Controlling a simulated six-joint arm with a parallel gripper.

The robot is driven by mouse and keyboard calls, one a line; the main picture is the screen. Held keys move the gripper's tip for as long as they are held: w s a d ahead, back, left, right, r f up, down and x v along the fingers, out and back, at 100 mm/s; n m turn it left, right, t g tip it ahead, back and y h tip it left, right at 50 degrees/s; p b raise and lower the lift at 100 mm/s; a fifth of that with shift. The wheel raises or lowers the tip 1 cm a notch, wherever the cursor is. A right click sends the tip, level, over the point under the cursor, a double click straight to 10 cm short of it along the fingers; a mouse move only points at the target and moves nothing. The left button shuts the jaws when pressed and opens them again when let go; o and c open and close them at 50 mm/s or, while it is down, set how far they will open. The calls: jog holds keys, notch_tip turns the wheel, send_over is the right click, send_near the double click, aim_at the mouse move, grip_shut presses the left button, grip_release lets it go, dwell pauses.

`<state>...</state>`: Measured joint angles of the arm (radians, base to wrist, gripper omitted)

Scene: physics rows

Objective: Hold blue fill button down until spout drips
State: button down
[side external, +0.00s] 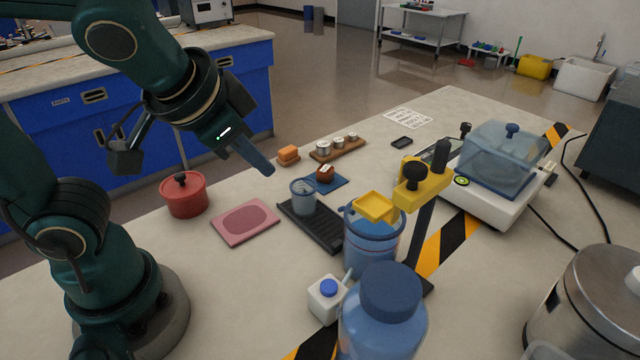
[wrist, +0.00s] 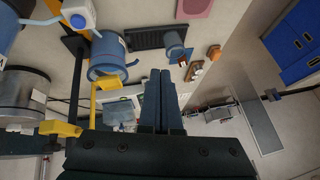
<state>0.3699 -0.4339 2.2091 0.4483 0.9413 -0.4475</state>
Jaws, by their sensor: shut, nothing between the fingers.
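A small white box (side external: 328,300) with a round blue button (side external: 328,287) on top stands near the front middle of the table. A short pale spout (side external: 347,275) slants up from its side beside a blue vessel (side external: 370,245). No drip shows at the spout. The button also shows at the upper left of the wrist view (wrist: 78,20). My gripper (side external: 266,170) is shut and empty, in the air above the table, well behind and left of the button. Its fingertips show together in the wrist view (wrist: 160,73).
A clear blue cup (side external: 303,197) stands on a black grooved tray (side external: 325,232). A large blue bottle (side external: 382,325) stands close in front of the box. A yellow clamp (side external: 425,187) on a dark post rises behind the vessel. A red pot (side external: 183,196) and pink mat (side external: 230,231) lie left.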

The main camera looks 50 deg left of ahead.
jog(key=w+d+m+t, duration=0.1)
jog(key=w+d+m, duration=0.1)
jog(key=d+m, duration=0.3)
jog(key=m+h, duration=0.1)
jog(key=m, duration=0.1)
send_over(323, 288)
jog(key=shift+f, duration=0.9)
jog(key=shift+f, duration=4.4)
jog(key=shift+f, duration=0.1)
jog(key=shift+f, duration=0.3)
jog(key=shift+f, duration=0.5)
dwell(0.8)
